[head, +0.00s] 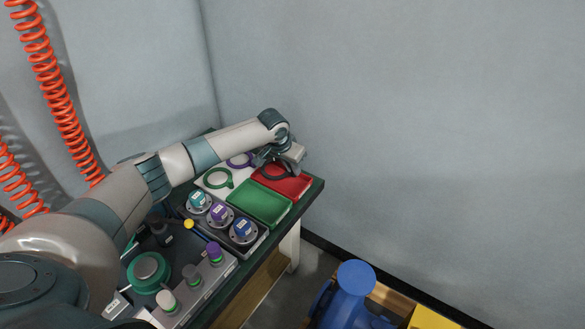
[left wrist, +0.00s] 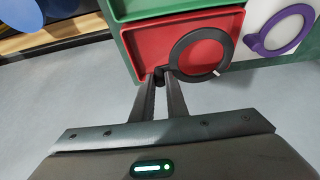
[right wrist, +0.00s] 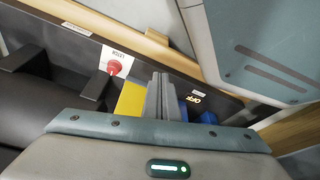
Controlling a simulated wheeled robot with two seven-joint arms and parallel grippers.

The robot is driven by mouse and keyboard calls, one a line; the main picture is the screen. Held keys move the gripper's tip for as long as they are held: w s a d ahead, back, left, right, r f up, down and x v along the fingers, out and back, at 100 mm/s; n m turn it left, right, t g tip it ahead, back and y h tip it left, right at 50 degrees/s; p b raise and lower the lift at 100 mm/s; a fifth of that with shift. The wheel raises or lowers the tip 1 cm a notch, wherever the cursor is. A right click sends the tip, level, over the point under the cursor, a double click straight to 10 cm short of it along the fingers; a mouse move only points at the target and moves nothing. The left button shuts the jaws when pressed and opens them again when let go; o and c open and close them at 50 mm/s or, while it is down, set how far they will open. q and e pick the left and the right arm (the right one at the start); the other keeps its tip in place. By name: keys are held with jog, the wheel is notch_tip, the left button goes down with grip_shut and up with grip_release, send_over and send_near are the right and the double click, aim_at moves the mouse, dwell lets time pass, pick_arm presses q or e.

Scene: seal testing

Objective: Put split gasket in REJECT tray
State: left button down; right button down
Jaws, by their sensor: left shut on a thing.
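A black ring gasket (left wrist: 180,52) with a tab is held at its tab by my left gripper (left wrist: 160,76), which is shut on it. A small light mark shows on the ring's lower right. The ring overlaps the right part of the red tray (left wrist: 140,50) in the left wrist view; whether it touches the tray I cannot tell. In the head view the left gripper (head: 268,160) is at the far edge of the red tray (head: 297,187), partly hiding the gasket. My right gripper (right wrist: 162,97) is shut and empty, seen only in the right wrist view.
A green tray (head: 258,204) is beside the red one. A white mat holds a green ring (head: 217,178) and a purple ring (head: 238,160). Several capped fixtures (head: 219,213) stand nearer me. A red button (right wrist: 114,67) shows in the right wrist view.

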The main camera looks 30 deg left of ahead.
aim_at(292, 175)
pick_arm(q)
jog(key=shift+f+b, duration=0.65)
jog(key=shift+f, duration=0.3)
jog(key=shift+f+b, duration=0.55)
jog(key=shift+b, duration=0.3)
jog(key=shift+f+b, duration=0.3)
jog(key=shift+b, duration=0.1)
pick_arm(e)
notch_tip(292, 175, up, 7)
jog(key=w, duration=0.1)
jog(key=shift+g, duration=0.4)
jog(key=shift+r, duration=0.1)
pick_arm(q)
jog(key=c, duration=1.7)
grip_release()
jog(key=shift+o, duration=0.2)
